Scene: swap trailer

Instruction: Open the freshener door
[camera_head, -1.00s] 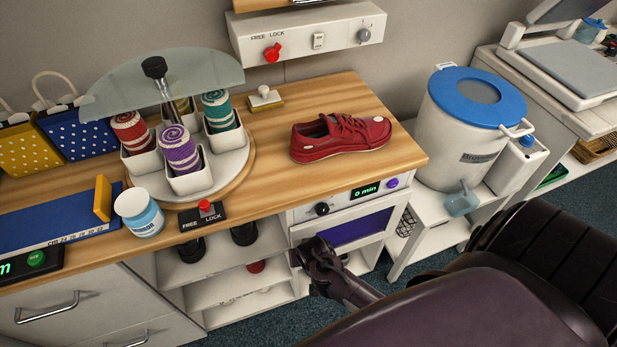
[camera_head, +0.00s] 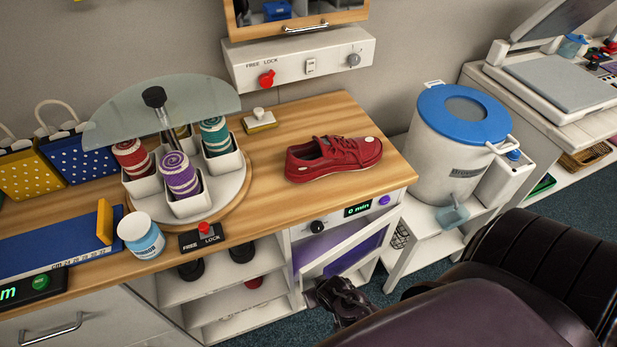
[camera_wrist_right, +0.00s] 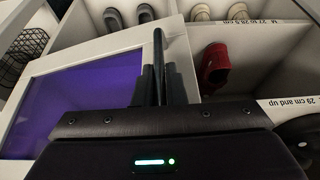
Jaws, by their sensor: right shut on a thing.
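The freshener is the white unit under the right end of the wooden counter, with a "0 min" display (camera_head: 358,210), a black knob and a purple button. Its white-framed door (camera_head: 352,245) with a purple window stands partly open, at an angle to the front, with purple showing at its left. My right gripper (camera_head: 322,293) is low at the door's front edge. In the right wrist view the door (camera_wrist_right: 85,95) fills the left side, and my right gripper (camera_wrist_right: 160,80) is shut on its dark upright handle (camera_wrist_right: 158,45). My left gripper is not in view.
A red shoe (camera_head: 333,158) lies on the counter above the freshener. Open shelves (camera_head: 235,290) holding shoes stand left of it. A white bin with a blue lid (camera_head: 460,125) stands on a low white cart (camera_head: 415,240) at the right.

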